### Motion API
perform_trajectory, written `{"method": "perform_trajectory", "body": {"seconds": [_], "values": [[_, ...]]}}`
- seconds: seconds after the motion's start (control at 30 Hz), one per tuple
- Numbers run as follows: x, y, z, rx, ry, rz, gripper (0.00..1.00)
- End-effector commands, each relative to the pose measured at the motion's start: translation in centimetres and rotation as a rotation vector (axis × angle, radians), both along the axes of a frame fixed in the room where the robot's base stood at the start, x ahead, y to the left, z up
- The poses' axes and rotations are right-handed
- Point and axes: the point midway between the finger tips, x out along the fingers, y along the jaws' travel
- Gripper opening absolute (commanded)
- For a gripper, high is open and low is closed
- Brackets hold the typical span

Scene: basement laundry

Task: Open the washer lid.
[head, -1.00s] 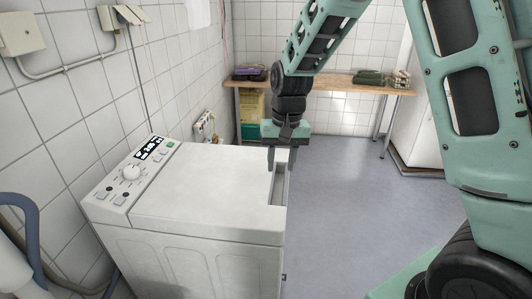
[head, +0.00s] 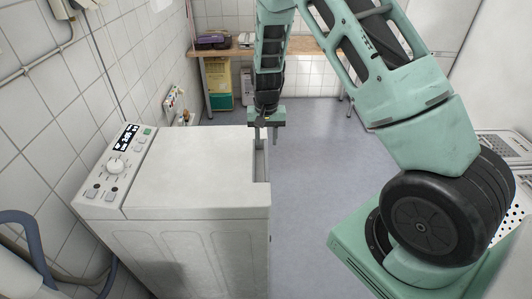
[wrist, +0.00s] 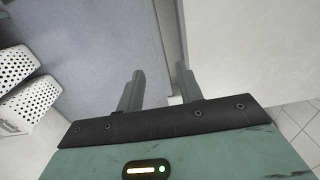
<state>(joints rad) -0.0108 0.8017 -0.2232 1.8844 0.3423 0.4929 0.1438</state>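The white washer (head: 195,225) stands at the left in the head view, with its flat lid (head: 190,165) down. A narrow notch (head: 262,160) runs along the lid's right edge. My gripper (head: 266,138) points down at the far end of this notch. In the wrist view my gripper (wrist: 160,88) is open, its two fingers apart with nothing between them. The right finger is close against the white lid edge (wrist: 180,45); the left finger is over the grey floor. I cannot tell whether the right finger touches the lid.
The washer's control panel (head: 118,165) is at its left, by the tiled wall. A wooden table (head: 300,48) stands at the back. White perforated baskets (wrist: 28,85) show at left in the wrist view. The floor (head: 325,170) right of the washer is clear.

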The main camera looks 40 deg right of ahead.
Motion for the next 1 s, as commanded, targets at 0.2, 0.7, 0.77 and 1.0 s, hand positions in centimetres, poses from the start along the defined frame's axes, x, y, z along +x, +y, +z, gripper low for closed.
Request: {"method": "perform_trajectory", "body": {"seconds": [0.2,0.7,0.77,1.0], "values": [[-0.1,0.0,-4.3,0.000,0.004,0.000,0.36],[0.0,0.0,-7.8,0.000,-0.001,0.000,0.36],[0.0,0.0,-7.8,0.000,-0.001,0.000,0.36],[0.0,0.0,-7.8,0.000,-0.001,0.000,0.00]]}}
